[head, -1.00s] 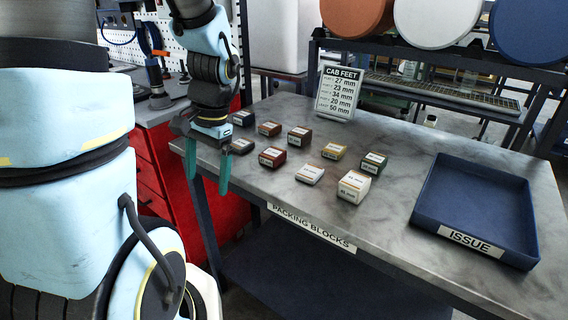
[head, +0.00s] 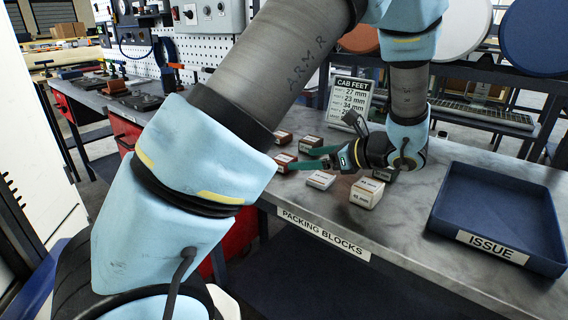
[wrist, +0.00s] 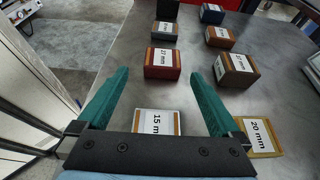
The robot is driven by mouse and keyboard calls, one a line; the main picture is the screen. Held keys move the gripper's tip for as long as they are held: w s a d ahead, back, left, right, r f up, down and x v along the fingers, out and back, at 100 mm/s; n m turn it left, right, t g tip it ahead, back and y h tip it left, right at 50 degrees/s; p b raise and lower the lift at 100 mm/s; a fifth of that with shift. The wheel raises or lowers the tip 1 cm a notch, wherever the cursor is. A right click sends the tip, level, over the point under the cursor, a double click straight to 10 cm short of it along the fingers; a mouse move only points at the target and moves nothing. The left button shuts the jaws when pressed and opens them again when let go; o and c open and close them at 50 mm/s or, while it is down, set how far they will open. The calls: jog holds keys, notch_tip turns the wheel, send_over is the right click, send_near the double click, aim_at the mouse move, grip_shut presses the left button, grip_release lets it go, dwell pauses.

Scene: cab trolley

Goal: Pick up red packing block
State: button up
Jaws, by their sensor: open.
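The red packing block (wrist: 163,64), labelled 27 mm, stands on the grey table just beyond and between my fingertips in the wrist view. In the head view the red block (head: 285,163) is at the left of the block group, by the finger ends. My gripper (head: 302,158) is open, its teal fingers pointing left over the blocks; it also shows in the wrist view (wrist: 158,76). The fingers do not visibly touch the red block. A white 15 mm block (wrist: 157,122) lies between the fingers, nearer the palm.
A yellow 20 mm block (wrist: 259,138) and a brown block (wrist: 236,69) are right of the fingers. Several more blocks stand beyond. A larger white block (head: 367,192) is near the table front. The blue ISSUE tray (head: 440,212) is at right. A CAB FEET sign (head: 350,100) stands behind.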

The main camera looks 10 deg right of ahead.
aim_at(285, 159)
jog(key=shift+w+p+x, duration=0.25)
jog(key=shift+p+x, duration=0.3)
jog(key=shift+x, duration=2.9)
jog(key=shift+d+r, duration=0.15)
jog(key=shift+c, duration=0.4)
jog(key=c, duration=1.2)
jog(key=shift+r, duration=0.1)
jog(key=shift+c, duration=0.2)
